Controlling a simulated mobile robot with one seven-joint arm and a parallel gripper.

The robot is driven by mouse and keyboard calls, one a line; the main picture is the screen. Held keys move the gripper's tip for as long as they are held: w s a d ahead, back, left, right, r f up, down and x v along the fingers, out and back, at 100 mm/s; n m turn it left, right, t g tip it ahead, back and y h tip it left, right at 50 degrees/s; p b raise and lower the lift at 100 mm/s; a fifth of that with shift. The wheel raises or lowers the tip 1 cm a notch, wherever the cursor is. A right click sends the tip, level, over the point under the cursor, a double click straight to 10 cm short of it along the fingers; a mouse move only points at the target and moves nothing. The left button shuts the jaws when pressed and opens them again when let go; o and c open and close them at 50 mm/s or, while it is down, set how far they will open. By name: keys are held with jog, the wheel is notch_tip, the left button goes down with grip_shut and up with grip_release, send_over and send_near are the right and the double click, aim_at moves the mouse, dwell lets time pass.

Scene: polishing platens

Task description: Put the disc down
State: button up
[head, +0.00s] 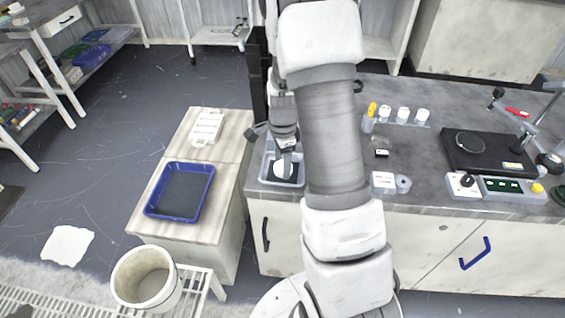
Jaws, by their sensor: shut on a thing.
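My gripper (285,151) points down over the left end of the grey counter, just left of my arm. It is shut on a pale round disc (284,171). The disc is over a small light-rimmed tray (265,178) with a dark inside, on the counter near its front left corner. I cannot tell whether the disc touches the tray floor. My fingers hide the disc's far edge, and my arm covers the counter just to the right.
A blue tray (151,207) and a white rack (207,128) are on the lower wooden bench at left. Several small bottles (403,114), a black polishing unit (488,153) and a control box (510,190) are on the counter at right. A bucket (146,279) stands at front left.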

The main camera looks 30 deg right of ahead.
jog(key=shift+f, duration=0.2)
jog(key=o, duration=1.4)
jog(key=shift+o, duration=0.2)
jog(key=shift+r, duration=0.15)
notch_tip(320, 180, up, 12)
jog(key=p, duration=0.3)
jog(key=s+a+r+n+t, duration=0.1)
jog(key=s+a+r+n, duration=0.3)
jog(key=r+n, duration=0.15)
jog(key=s+a+r+n+t, duration=0.2)
jog(key=s+a+r+n, duration=0.15)
jog(key=r, duration=0.35)
jog(key=s+a+r+n+t, duration=0.1)
jog(key=s+a+r+n, duration=0.1)
jog(key=s+n, duration=0.3)
jog(key=s+a+r+n+t, duration=0.1)
jog(key=s+a+r+n, duration=0.1)
jog(key=s+n, duration=0.3)
jog(key=shift+s+a+r+t, duration=0.3)
jog(key=shift+s+a+r, duration=0.1)
jog(key=shift+s+r, duration=0.2)
